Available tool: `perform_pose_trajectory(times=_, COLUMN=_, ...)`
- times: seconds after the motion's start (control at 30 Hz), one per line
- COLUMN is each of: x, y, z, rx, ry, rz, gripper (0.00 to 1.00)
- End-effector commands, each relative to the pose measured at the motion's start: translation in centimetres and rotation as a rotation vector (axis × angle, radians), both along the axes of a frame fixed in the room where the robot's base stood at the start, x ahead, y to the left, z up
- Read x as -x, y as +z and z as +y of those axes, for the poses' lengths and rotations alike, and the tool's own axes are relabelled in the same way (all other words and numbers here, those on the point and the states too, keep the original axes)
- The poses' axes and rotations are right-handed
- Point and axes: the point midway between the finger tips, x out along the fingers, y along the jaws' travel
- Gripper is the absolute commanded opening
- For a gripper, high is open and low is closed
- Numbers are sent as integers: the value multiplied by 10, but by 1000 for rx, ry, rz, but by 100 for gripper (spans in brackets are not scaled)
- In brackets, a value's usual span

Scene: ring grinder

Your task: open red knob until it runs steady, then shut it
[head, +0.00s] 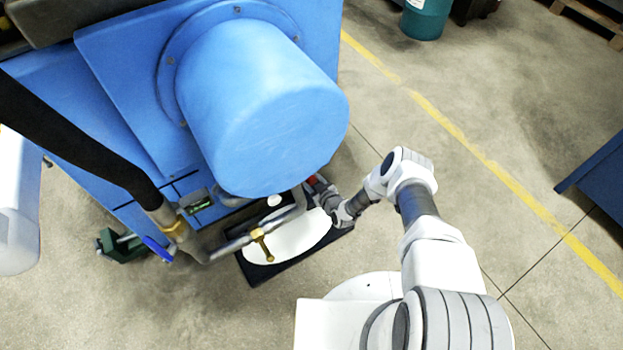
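A small patch of red, which appears to be the red knob (312,181), shows just below the right edge of the big blue cylinder. My gripper (316,187) is right at it, reaching in from the right, and covers most of it. The fingers are too small and hidden to tell whether they are shut on the knob or only beside it. A grey pipe (235,245) with a brass handle (262,245) runs in front, over a black tray (262,280) with a white oval area inside. I cannot make out any stream.
The blue machine (262,110) with its cylinder overhangs the knob. Open floor with a yellow line (470,145) lies to the right.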

Motion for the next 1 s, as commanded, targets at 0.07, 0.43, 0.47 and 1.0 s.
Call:
perform_pose_trajectory(times=0.07, x=0, y=0, z=0, rx=19, ry=1, rz=-12, gripper=0)
perform_pose_trajectory(times=0.43, x=0, y=0, z=0, rx=40, ry=1, rz=-27, gripper=0)
perform_pose_trajectory(times=0.47, x=0, y=0, z=0, rx=40, ry=1, rz=-27, gripper=0)
perform_pose_trajectory(times=1.0, x=0, y=0, z=0, rx=37, ry=1, rz=-25, gripper=82)
